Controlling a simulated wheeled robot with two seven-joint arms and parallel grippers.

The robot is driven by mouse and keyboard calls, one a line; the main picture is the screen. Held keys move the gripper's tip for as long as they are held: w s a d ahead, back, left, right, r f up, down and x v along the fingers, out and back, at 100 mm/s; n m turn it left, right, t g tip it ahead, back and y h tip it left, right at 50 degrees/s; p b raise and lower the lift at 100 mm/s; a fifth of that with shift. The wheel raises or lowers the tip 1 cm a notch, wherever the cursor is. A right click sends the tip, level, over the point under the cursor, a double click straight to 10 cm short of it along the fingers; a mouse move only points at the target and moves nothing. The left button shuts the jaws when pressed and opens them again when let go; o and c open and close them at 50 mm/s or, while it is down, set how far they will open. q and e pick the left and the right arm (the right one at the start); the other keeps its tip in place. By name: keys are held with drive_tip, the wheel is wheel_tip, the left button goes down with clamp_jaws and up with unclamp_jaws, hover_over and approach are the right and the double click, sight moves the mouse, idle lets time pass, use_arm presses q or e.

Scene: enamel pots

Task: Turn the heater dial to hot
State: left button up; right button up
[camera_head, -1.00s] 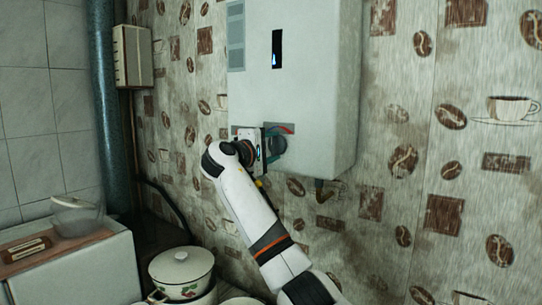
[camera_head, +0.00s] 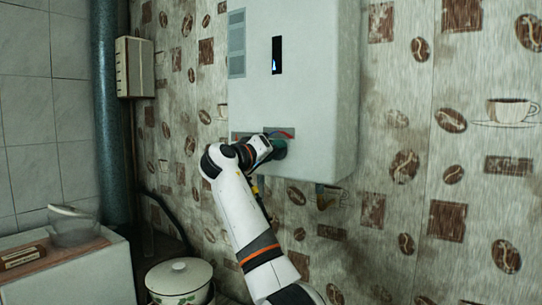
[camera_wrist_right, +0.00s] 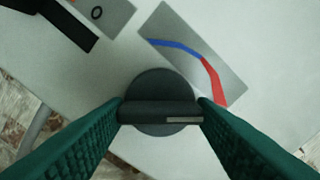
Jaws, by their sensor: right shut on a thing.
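The white heater (camera_head: 300,85) hangs on the wall in the head view. Its round dark dial (camera_wrist_right: 160,83) fills the middle of the right wrist view, with a raised grip bar lying nearly level across it. A pale mark (camera_wrist_right: 184,120) is at the bar's right end, on the side of the scale's red end. The scale plate (camera_wrist_right: 192,50) carries a blue-to-red arc above and right of the dial. My right gripper (camera_head: 277,149) is at the heater's lower front, its green fingers shut on the bar's two ends. It partly hides the dial in the head view. My left gripper is not in view.
A lidded enamel pot (camera_head: 180,278) stands below the heater. A white cabinet (camera_head: 75,280) with a clear container (camera_head: 72,226) is at the lower left. A pipe (camera_head: 105,110) runs up the wall. Wall space right of the heater is clear.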

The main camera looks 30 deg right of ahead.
drive_tip(key=shift+w+f+m, duration=0.1)
drive_tip(key=shift+f+m, duration=0.15)
drive_tip(key=shift+m, duration=0.85)
drive_tip(key=o, duration=1)
drive_tip(key=shift+r, duration=0.15)
drive_tip(key=shift+a, duration=0.15)
drive_tip(key=shift+b+v, duration=2.8)
drive_tip(key=shift+v, duration=3.2)
